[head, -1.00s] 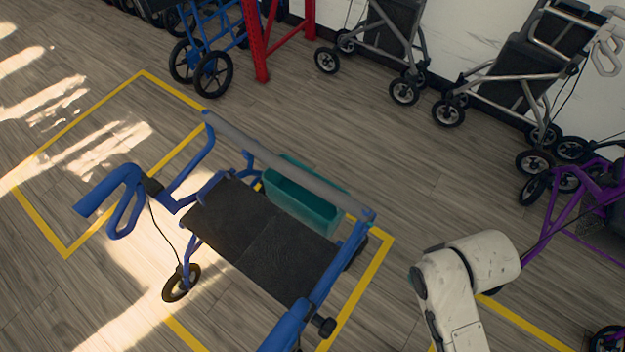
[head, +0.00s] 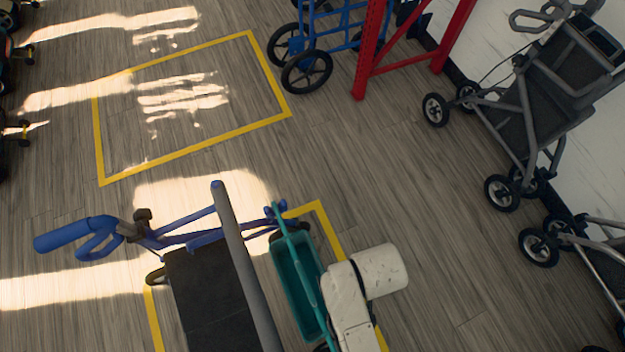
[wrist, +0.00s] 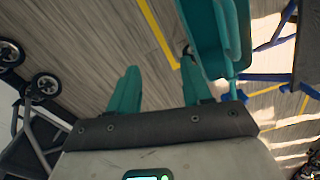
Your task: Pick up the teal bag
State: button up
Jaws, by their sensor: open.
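The teal bag (head: 290,284) is an open-topped, box-like bag with a strap or handle along its top. It hangs on the right side of a blue walker (head: 187,238), beside its grey bar. In the wrist view the bag (wrist: 203,42) is at the top, right of centre. My gripper (wrist: 160,83) shows there with two teal fingers apart and nothing between them. The bag is just beyond the right finger; I cannot tell whether they touch. In the head view my white arm overlaps the bag's right side, and the gripper itself is hidden.
The walker's dark seat (head: 205,290) and grey bar (head: 240,255) lie left of the bag. Yellow floor lines (head: 330,225) run beside it. A red stand (head: 370,60) and grey walkers (head: 520,100) are along the wall. The floor between is clear.

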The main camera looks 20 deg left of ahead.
aim_at(304, 280)
jog(key=s+a+f+n, duration=0.1)
jog(key=a, duration=0.2)
jog(key=s+a+f+n, duration=0.1)
jog(key=s+a, duration=0.1)
jog(key=a, duration=0.2)
jog(key=s+a+f+n, duration=0.1)
jog(key=s+a, duration=0.1)
jog(key=a, duration=0.2)
jog(key=shift+s+a+f, duration=0.1)
jog(key=shift+a+f, duration=0.05)
jog(key=shift+a, duration=0.1)
notch_tip(304, 280, down, 5)
jog(key=shift+s+a+r+b, duration=0.1)
jog(key=shift+s+r+b, duration=0.05)
jog(key=shift+b, duration=0.2)
jog(key=shift+d+f+b, duration=0.15)
jog(key=shift+f+b, duration=0.1)
jog(key=shift+f, duration=1.25)
jog(key=shift+d+f+b, duration=0.1)
jog(key=shift+f+b, duration=0.15)
jog(key=shift+f, duration=1.2)
grip_shut()
